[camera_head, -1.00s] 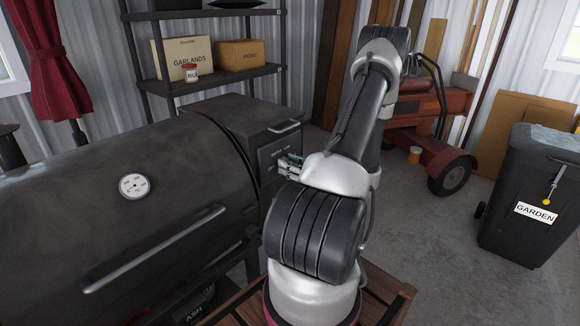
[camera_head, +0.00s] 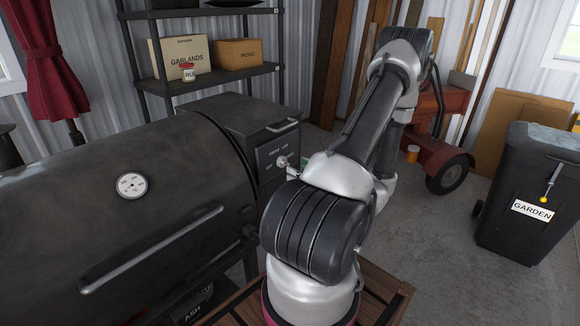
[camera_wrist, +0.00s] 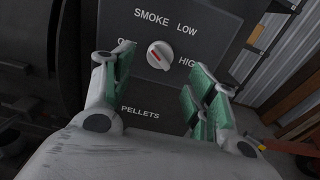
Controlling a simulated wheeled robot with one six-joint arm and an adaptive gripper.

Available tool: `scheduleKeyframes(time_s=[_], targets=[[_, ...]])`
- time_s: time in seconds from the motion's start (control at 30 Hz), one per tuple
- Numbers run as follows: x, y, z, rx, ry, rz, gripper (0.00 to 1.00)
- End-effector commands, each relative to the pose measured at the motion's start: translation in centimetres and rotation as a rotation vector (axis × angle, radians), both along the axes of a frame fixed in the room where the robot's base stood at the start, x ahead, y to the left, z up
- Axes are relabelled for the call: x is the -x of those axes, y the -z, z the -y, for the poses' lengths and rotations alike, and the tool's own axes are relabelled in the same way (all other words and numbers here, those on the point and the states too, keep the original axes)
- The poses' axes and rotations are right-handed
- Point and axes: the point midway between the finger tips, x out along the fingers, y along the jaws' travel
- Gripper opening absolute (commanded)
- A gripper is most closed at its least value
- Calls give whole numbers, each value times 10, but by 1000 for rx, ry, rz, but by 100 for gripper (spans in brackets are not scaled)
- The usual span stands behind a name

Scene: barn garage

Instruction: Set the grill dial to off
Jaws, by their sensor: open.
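The grill dial (camera_wrist: 160,55) is a round pale knob with a small orange mark on a dark panel (camera_wrist: 203,58). SMOKE, LOW and HIGH are printed around it, and a label at its left is partly covered by a finger. The orange mark seems to lean to the upper left; its exact setting is hard to tell. My gripper (camera_wrist: 161,75) is open, with green-padded fingers left and right of the dial in the picture. I see no finger touching it. The dial (camera_head: 282,161) also shows in the head view, where my arm hides most of the gripper.
The black grill (camera_head: 90,215) with its lid handle (camera_head: 150,250) fills the left. A shelf (camera_head: 215,80) with boxes stands behind. A red wheeled machine (camera_head: 440,155) and a GARDEN bin (camera_head: 525,200) stand at right, with open floor between.

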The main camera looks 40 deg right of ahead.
Motion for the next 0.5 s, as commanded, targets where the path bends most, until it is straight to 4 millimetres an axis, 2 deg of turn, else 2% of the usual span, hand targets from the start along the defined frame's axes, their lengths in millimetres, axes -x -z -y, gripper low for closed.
scheduleKeyframes(time_s=[0.03,0.2,0.33,0.5], targets=[[12,0,2,-1,6,1,57],[45,-1,4,-1,5,2,57],[60,-1,5,-1,2,3,57],[66,-1,5,-1,0,3,57]])
